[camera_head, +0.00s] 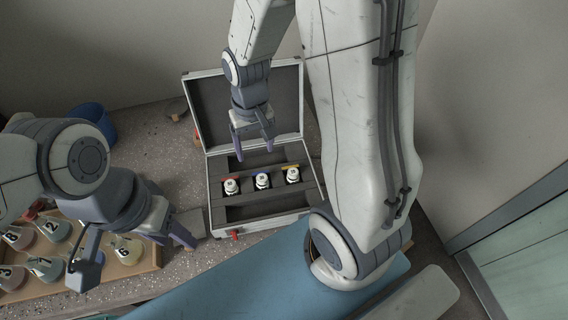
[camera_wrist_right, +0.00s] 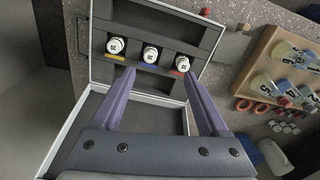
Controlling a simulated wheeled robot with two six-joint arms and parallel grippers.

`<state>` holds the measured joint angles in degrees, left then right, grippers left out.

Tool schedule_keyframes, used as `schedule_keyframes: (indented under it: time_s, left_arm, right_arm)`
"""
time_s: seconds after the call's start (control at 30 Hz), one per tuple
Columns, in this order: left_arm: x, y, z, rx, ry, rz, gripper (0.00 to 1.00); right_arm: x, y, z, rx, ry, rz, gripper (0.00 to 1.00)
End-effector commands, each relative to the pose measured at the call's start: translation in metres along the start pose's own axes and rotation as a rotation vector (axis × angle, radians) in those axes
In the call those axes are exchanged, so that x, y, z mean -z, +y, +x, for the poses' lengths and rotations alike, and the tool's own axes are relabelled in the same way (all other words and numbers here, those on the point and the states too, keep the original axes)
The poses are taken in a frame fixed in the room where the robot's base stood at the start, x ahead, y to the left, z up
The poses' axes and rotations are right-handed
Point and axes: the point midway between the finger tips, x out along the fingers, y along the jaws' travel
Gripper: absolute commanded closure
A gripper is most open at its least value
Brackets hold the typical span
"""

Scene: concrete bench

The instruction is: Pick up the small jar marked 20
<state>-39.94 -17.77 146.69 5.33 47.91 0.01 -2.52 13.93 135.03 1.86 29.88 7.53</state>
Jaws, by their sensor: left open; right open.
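Three small white jars stand in a row in the dark slotted insert of an open case (camera_head: 292,69). The left jar (camera_head: 231,187) is by a red tab, the middle jar (camera_head: 262,181) by a blue tab, the right jar (camera_head: 292,175) by a yellow tab. Their black marks are too small to read surely, so I cannot tell which is 20. In the right wrist view the order is reversed: yellow (camera_wrist_right: 115,45), blue (camera_wrist_right: 150,54), red (camera_wrist_right: 182,64). My right gripper (camera_head: 255,150) is open and empty above the case, behind the jars. My left gripper (camera_head: 138,258) is open and empty over the rack.
A wooden rack (camera_head: 135,266) with several numbered flasks stands at the left, under my left arm. A blue tub (camera_head: 90,115) is behind it. The case's raised lid stands behind my right gripper. A blue surface (camera_head: 240,285) lies in front of the case.

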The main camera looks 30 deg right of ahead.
Motion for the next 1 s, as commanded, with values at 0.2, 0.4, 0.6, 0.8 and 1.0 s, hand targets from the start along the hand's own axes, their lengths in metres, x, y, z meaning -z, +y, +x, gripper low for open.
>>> schedule_keyframes:
  time_s: [0.2,0.4,0.6,0.8,1.0]
  left_arm:
    - [-0.001,-0.002,0.02,0.0,0.0,0.001,0.5]
    - [-0.001,-0.002,0.022,0.0,0.0,0.001,0.5]
    - [-0.001,-0.001,0.02,0.0,0.0,0.001,0.5]
    - [-0.001,-0.001,0.018,0.0,0.0,0.001,0.5]
    - [-0.001,-0.001,0.011,0.0,0.0,0.0,0.5]
  right_arm:
    - [0.029,0.092,0.079,-0.019,-0.015,0.313,0.22]
    - [0.031,0.118,0.108,-0.023,-0.018,0.398,0.22]
    - [0.03,0.119,0.138,-0.023,-0.017,0.398,0.22]
    - [0.03,0.118,0.153,-0.023,-0.015,0.397,0.22]
    - [0.027,0.118,0.174,-0.023,-0.019,0.397,0.22]
